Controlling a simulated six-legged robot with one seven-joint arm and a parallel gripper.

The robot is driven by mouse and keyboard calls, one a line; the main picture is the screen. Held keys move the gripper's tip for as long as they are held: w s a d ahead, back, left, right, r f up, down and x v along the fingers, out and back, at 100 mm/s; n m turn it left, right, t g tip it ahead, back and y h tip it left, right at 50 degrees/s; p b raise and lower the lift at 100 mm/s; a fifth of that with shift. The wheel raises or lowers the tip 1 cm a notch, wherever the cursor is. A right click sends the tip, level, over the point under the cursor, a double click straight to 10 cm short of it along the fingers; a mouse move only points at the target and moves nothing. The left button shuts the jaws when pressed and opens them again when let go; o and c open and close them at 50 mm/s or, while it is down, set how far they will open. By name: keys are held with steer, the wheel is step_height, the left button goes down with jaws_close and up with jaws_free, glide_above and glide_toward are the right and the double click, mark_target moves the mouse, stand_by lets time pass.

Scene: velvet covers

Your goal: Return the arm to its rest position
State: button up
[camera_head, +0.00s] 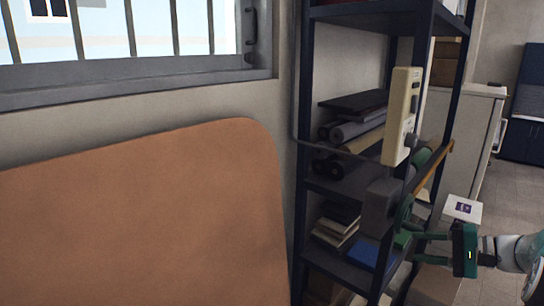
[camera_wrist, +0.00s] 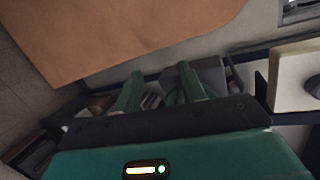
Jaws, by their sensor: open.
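My gripper (camera_head: 420,246) is at the lower right of the head view, in front of the dark metal shelf (camera_head: 348,191). Its green fingers point left toward the shelf. In the wrist view my gripper (camera_wrist: 160,86) shows two green fingers spread apart, with nothing held between them. Shelf contents show behind the gap. I cannot tell how near the fingertips are to the shelf.
A large brown padded panel (camera_head: 140,215) stands at the left below a barred window (camera_head: 130,40). The shelf holds rolls, books (camera_head: 337,225) and a blue item (camera_head: 370,253). A cream box (camera_head: 401,115) hangs on the shelf's front. Open floor (camera_head: 505,200) lies at the right.

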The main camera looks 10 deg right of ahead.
steer(key=s+a+n+g+h, duration=0.1)
steer(key=a+n+g+h, duration=0.15)
steer(key=a, duration=0.65)
steer(key=s+a+n+g+h, duration=0.1)
steer(key=s+a+g, duration=0.15)
steer(key=a, duration=0.65)
steer(key=s+a+f+n+h, duration=0.2)
steer(key=s+a+n+h, duration=0.5)
steer(key=s+a, duration=0.4)
steer(key=shift+s+a+t+h, duration=0.3)
steer(key=shift+a+h, duration=0.05)
